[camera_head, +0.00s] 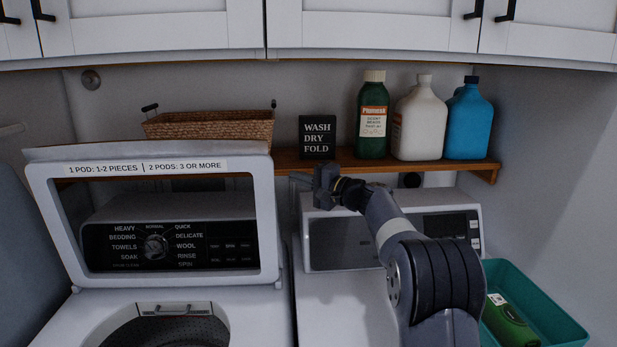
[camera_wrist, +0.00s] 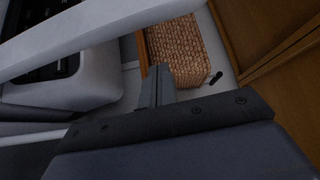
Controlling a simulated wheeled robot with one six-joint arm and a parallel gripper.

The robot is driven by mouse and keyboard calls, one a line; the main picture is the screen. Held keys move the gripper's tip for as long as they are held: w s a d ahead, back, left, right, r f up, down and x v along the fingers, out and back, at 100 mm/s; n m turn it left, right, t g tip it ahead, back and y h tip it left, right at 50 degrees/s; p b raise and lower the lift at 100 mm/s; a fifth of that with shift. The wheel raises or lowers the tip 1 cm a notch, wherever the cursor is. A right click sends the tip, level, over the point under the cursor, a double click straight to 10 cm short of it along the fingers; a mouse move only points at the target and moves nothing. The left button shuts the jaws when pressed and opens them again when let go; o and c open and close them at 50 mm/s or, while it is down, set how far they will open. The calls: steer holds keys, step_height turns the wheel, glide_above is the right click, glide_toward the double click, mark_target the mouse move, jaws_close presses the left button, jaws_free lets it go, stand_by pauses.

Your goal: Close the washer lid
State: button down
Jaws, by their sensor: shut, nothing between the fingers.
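The washer lid (camera_head: 264,215) stands open and upright at the left, a white frame around a clear window with a pod label along its top. The washer (camera_head: 255,315) is below it, with its round tub opening (camera_head: 165,332) uncovered. The control panel (camera_head: 155,246) shows through the lid's window. My gripper (camera_head: 300,181) is shut and empty, just right of the lid's upper right corner; whether it touches the lid cannot be told. In the wrist view, my shut fingers (camera_wrist: 155,88) are near a pale bar (camera_wrist: 95,38) that looks like the lid's edge.
A wooden shelf (camera_head: 440,167) behind holds a wicker basket (camera_head: 210,127), a dark sign (camera_head: 317,137), a green bottle (camera_head: 373,115), a white bottle (camera_head: 419,120) and a blue bottle (camera_head: 469,122). The dryer (camera_head: 340,300) stands under my arm. A teal bin (camera_head: 550,310) is at right. Cabinets (camera_head: 365,25) hang above.

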steer(key=shift+s+a+p, duration=0.15)
steer(key=shift+a+p, duration=0.45)
steer(key=shift+a, duration=0.5)
steer(key=shift+s+a+p, duration=0.1)
steer(key=shift+a+p, duration=0.45)
steer(key=shift+a, duration=0.55)
steer(key=shift+s+f, duration=0.1)
